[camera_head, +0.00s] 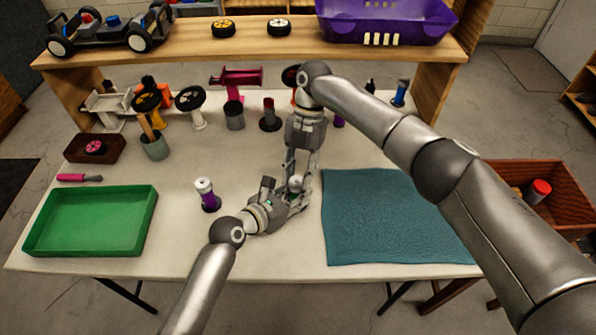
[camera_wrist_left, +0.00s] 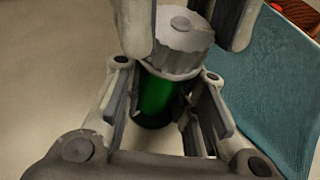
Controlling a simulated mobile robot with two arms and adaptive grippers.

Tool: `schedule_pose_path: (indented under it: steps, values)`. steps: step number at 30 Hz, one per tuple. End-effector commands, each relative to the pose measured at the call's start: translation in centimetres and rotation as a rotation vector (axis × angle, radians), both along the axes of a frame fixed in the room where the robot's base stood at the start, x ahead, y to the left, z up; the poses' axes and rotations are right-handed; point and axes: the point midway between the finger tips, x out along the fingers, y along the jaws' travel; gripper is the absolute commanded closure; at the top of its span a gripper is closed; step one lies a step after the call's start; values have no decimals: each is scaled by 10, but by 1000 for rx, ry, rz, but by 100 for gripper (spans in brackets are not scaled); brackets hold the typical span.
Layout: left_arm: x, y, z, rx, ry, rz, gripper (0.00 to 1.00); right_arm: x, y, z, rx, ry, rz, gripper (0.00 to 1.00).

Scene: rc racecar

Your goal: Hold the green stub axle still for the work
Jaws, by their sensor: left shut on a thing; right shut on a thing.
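The green stub axle (camera_wrist_left: 155,98) stands upright on the table in the left wrist view, with a grey ridged cap (camera_wrist_left: 178,52) on its top. My left gripper (camera_head: 294,192) is shut around the green body below the cap. My right gripper (camera_head: 298,177) comes down from above, shut on the grey cap, with its fingertips on either side of it in the left wrist view. In the head view the grippers hide the green body, and only a little of the pale cap shows between them.
A purple stub axle with a white cap (camera_head: 208,194) stands left of my left gripper. A green tray (camera_head: 140,232) lies at the left and a teal mat (camera_head: 395,215) at the right. Several car parts stand towards the back, under a wooden shelf (camera_head: 180,52).

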Motion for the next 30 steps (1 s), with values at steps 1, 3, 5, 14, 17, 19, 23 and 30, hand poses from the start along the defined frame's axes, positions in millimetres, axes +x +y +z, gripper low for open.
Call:
schedule_pose_path:
  steps: [1,3,5,14,17,19,23,30]
  values:
    - [0,0,0,0,0,-1,99,-1,-1,-1,4,3,-39,92]
    - [0,-1,0,0,0,-1,99,-2,-1,-1,4,4,-101,92]
    - [0,-1,0,0,0,-1,99,-2,-2,-1,3,3,-158,92]
    - [0,-1,0,0,0,-1,99,-5,-5,-2,1,3,-443,92]
    - [0,-1,0,-1,0,-1,99,-6,-6,-2,1,2,-538,92]
    - [0,-1,0,-1,0,-1,99,-7,-7,-1,2,1,-603,92]
    - [0,-1,0,-1,0,-1,99,-8,-7,-2,2,2,-727,92]
    - [0,-1,0,-1,0,-2,99,-11,-8,-2,0,1,-955,92]
